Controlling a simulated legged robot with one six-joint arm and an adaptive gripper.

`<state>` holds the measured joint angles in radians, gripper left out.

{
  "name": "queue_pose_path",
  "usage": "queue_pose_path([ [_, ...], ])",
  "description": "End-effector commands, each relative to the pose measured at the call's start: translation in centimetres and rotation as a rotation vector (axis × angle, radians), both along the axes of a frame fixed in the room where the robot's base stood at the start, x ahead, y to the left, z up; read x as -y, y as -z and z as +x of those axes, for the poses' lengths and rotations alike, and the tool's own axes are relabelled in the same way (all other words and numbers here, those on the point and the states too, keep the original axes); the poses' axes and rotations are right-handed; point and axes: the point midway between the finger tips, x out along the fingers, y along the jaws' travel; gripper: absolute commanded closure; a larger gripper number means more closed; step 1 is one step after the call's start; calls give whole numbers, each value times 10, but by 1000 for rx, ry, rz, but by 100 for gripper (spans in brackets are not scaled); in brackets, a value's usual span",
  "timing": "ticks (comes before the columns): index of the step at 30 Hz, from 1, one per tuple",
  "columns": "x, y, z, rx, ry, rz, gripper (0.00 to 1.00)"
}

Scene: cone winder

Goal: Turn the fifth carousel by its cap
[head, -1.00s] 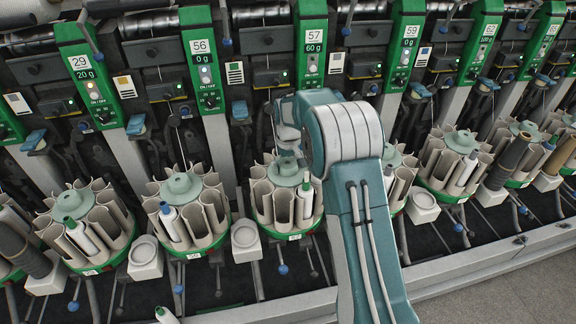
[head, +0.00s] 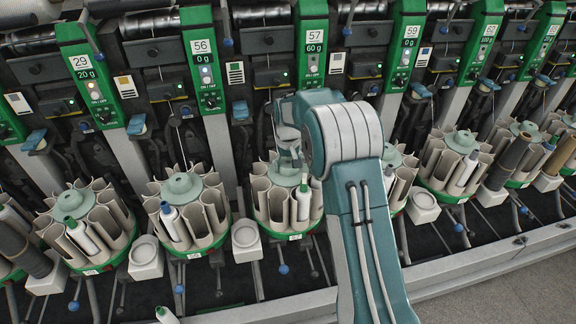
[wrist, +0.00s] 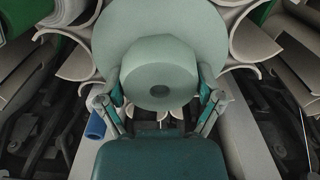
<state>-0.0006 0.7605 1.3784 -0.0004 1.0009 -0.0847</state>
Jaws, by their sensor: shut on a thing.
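The carousel (head: 270,214) in front of the green post marked 57 is a ring of beige tubes on a green-rimmed base. Its round grey-green cap (head: 285,177) is partly covered by my gripper in the head view. In the wrist view the cap (wrist: 160,72) fills the middle, with a round raised knob and a dark centre hole. My gripper (wrist: 161,92) has one finger on each side of the knob and is shut on it. A white bobbin with a green tip (head: 304,187) stands in a front-right tube of this carousel.
Similar carousels stand close on the left (head: 186,212) and right (head: 455,163). Small white holders (head: 246,240) sit between them. Green numbered posts (head: 312,50) rise behind. A grey rail (head: 480,262) runs along the front, with floor beyond it.

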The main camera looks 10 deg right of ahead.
Motion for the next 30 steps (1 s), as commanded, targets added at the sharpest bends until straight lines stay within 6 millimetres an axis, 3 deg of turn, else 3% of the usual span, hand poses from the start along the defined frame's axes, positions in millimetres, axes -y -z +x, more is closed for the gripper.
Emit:
queue_pose_path([
  [30,-2,4,-1,-7,935,-1,76],
])
